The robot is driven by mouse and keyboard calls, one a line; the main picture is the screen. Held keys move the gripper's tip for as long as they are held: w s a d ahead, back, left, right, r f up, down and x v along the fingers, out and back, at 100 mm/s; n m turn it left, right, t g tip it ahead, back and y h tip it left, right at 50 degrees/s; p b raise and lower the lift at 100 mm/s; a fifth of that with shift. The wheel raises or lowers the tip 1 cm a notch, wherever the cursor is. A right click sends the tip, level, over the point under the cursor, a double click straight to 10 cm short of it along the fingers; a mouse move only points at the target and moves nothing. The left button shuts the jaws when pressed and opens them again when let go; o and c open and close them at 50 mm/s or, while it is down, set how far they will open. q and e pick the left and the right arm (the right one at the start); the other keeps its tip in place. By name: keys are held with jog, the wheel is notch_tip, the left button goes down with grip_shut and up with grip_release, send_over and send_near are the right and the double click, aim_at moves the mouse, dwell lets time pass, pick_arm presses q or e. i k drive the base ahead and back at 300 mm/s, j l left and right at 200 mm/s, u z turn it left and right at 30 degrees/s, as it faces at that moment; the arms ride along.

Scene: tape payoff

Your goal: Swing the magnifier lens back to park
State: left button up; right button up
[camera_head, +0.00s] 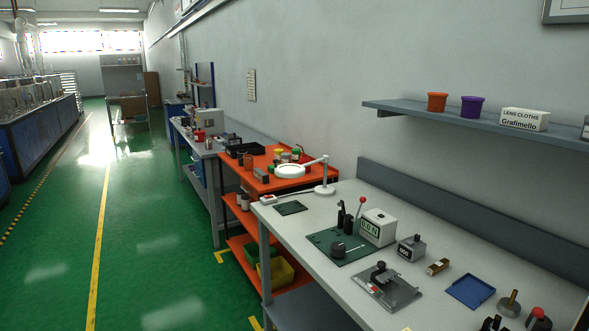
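The magnifier lens (290,171) is a white-rimmed disc on a thin white jointed arm (312,161). The arm rises from a round white base (324,190) near the far end of the light grey bench (340,276). The lens is swung out to the left of its base and appears in front of the orange trolley's top; its exact height cannot be told. A dark green pad (291,208) lies on the bench nearer the viewer than the lens. Neither of my grippers is in view.
A green mat (345,253) carries a black fixture and a red-knobbed lever beside a white display box (378,227). A grey metal fixture (386,286), a blue tray (470,290) and small tools lie nearer. A wall shelf (480,118) overhangs the right. The green floor at left is clear.

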aim_at(286, 171)
jog(key=i+j+z, duration=0.15)
jog(key=z, duration=0.3)
jog(key=i+j+z, duration=0.15)
jog(key=j+z, duration=0.15)
jog(key=z, duration=0.2)
jog(key=j+z, duration=0.25)
jog(key=z, duration=0.2)
jog(key=i+j, duration=0.05)
